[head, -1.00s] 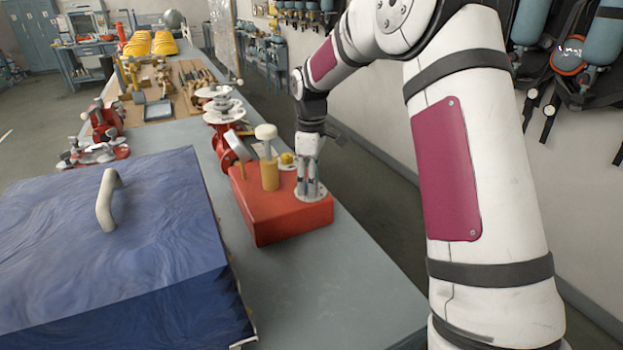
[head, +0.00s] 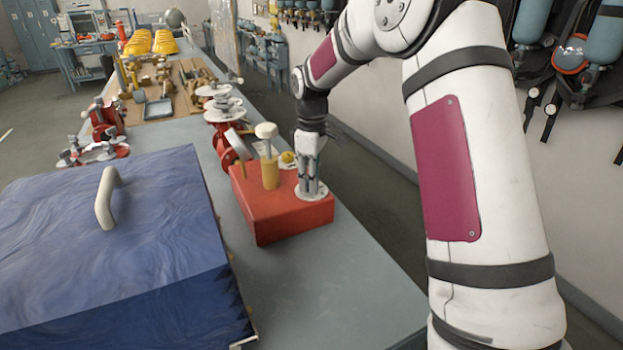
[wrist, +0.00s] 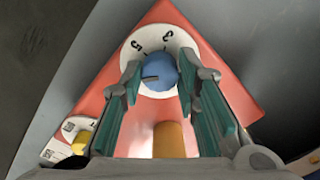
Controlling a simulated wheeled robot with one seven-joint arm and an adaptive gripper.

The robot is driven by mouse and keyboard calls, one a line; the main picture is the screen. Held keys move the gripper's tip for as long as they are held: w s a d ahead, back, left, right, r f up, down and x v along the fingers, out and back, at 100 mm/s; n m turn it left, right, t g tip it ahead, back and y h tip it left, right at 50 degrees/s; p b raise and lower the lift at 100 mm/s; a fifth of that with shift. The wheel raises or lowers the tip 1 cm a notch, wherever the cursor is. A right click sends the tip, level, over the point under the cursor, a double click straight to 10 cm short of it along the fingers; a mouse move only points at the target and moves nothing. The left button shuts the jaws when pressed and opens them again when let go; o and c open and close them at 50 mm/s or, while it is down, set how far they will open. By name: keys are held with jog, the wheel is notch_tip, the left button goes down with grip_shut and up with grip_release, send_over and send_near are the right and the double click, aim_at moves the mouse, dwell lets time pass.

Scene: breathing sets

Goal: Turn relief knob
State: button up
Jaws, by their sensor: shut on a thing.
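A red box (head: 262,210) sits on the grey bench top. On it is a white round dial plate (wrist: 132,60) with black numbers, among them 3 and 5. A blue knob (wrist: 160,72) stands in the dial's middle, with a dark pointer line toward the left in the wrist view. My gripper (head: 311,192) reaches down over the dial, its fingers on both sides of the knob and shut on it. The knob is hidden by the fingers in the head view.
A yellow post (head: 269,173) with a white cap stands beside my gripper. A small yellow knob (wrist: 81,142) is on the same box. A blue case (head: 150,225) with a pale handle lies left. Red valve assemblies (head: 222,130) stand behind. Bench at front right is clear.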

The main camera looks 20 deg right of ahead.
jog(key=m+b, duration=0.1)
jog(key=m, duration=0.5)
jog(key=m+b, duration=0.1)
jog(key=m, duration=0.4)
jog(key=shift+m, duration=0.3)
jog(key=m, duration=0.5)
jog(key=shift+a+b, duration=0.1)
jog(key=shift+b, duration=0.25)
jog(key=m, duration=0.6)
jog(key=shift+m, duration=0.3)
jog(key=o, duration=1.2)
jog(key=shift+r, duration=0.1)
